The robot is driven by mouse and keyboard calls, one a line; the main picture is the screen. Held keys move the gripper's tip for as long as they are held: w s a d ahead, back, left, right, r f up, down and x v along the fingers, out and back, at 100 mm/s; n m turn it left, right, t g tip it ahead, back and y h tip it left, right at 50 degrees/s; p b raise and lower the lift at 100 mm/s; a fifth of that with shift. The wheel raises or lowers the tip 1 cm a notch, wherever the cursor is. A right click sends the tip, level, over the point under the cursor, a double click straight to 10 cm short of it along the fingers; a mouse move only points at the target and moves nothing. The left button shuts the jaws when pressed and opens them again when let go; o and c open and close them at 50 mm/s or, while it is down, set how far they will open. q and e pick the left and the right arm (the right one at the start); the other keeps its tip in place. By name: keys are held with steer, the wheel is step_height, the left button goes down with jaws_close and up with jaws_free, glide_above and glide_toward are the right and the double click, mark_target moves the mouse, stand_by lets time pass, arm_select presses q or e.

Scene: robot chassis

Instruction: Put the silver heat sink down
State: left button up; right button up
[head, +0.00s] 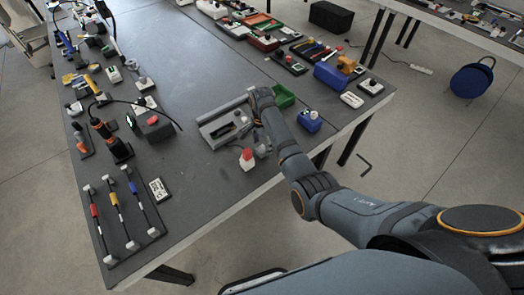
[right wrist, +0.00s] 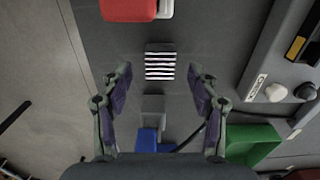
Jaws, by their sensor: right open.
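The silver heat sink (right wrist: 160,66), a small block with bright parallel fins, lies on the dark grey table top in the right wrist view. My right gripper (right wrist: 160,76) is open, with one finger on each side of the heat sink and a visible gap on both sides. In the head view my right arm reaches over the table beside the grey chassis tray (head: 207,122); the fingers and the heat sink are too small there to tell clearly. My left gripper is not in view.
A red block with a white base (head: 247,157) stands near the table's front edge. A green bin (head: 284,97) and a blue block (head: 309,121) stand to the right. The table's middle is clear.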

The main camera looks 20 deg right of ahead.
step_height(320, 180, down, 2)
steer(key=shift+f, duration=0.1)
steer(key=shift+c, duration=0.5)
jaws_close()
